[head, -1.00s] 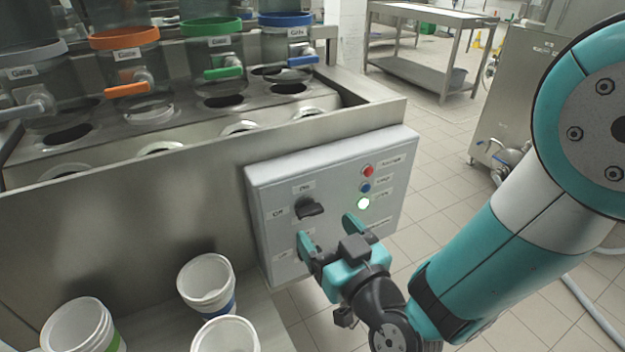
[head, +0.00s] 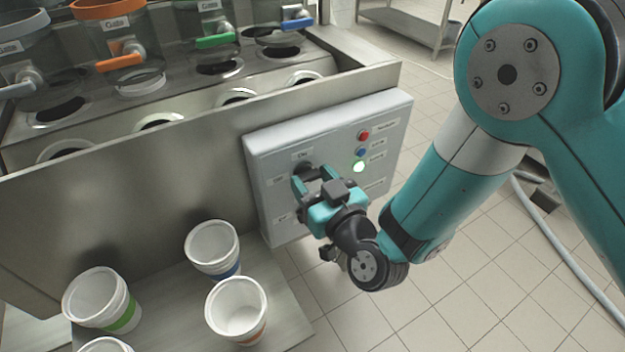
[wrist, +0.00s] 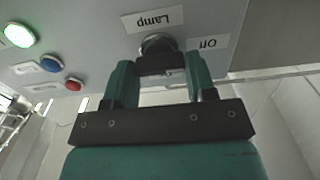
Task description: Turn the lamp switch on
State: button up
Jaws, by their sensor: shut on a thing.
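The grey control panel (head: 270,195) is on the front of the steel counter. Its upper dark rotary switch (head: 303,169) has On above it and Off to its left. In the wrist view the switch (wrist: 160,62) sits beside the upside-down Lamp label (wrist: 154,18) and Off label (wrist: 209,44). Its bar lies crosswise, in line with Off. My gripper (head: 314,179) is at this switch, and in the wrist view its two teal fingers (wrist: 163,72) are shut on the bar. A lower switch is hidden behind my gripper.
A red light (head: 364,135), a blue light (head: 362,152) and a lit green light (head: 359,167) are right of the switch. White cups stand on the lower shelf (head: 285,315) at left. Dispensers with coloured rims are above.

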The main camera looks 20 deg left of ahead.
jog(key=shift+m, duration=0.4)
jog(key=m+b, duration=0.1)
jog(key=m, duration=0.2)
jog(key=shift+w+m, duration=0.1)
jog(key=shift+m, duration=0.3)
jog(key=m+b, duration=0.1)
jog(key=m, duration=0.3)
jog(key=shift+d+f+m+b, duration=0.1)
jog(key=shift+m+b, duration=0.2)
jog(key=m+b, duration=0.1)
jog(key=m, duration=0.3)
jog(key=shift+m+b, duration=0.35)
jog(key=shift+m, duration=2.15)
jog(key=o, duration=0.9)
jog(key=shift+o, duration=0.2)
